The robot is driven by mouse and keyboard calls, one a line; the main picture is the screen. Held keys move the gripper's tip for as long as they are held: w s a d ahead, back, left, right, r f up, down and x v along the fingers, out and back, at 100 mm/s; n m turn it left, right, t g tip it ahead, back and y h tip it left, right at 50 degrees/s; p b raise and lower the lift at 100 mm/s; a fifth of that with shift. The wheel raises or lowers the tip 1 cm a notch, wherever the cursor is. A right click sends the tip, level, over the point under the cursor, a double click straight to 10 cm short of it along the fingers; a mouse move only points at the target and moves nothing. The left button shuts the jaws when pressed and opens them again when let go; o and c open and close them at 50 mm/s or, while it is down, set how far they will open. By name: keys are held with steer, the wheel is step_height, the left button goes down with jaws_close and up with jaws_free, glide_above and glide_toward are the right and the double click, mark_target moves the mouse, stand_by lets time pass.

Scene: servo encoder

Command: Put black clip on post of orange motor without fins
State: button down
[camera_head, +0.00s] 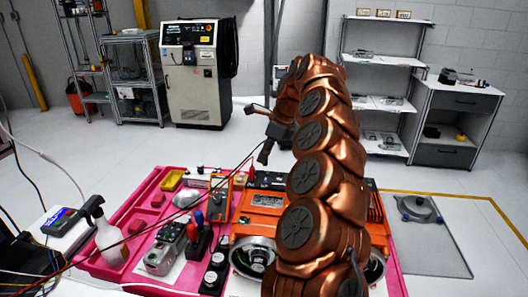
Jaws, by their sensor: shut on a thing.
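My gripper (274,131) is raised over the back of the pink tray, at the end of my copper arm. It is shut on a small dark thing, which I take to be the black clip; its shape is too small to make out. A thin black cable runs from the gripper down to the lower left. A large orange unit (262,202) lies in the tray below, partly hidden behind my arm. The gripper is well above and apart from both.
Thin cables cross the left side.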

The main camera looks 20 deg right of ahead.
mark_target(264, 179)
steer(key=shift+f+b, duration=1.4)
steer(key=shift+f, duration=1.6)
steer(key=shift+b, duration=1.05)
steer(key=shift+f, duration=0.15)
steer(key=c, duration=1.1)
jaws_free()
steer(key=shift+o, duration=0.2)
steer(key=shift+r+p, duration=1.5)
steer(key=shift+r, duration=2)
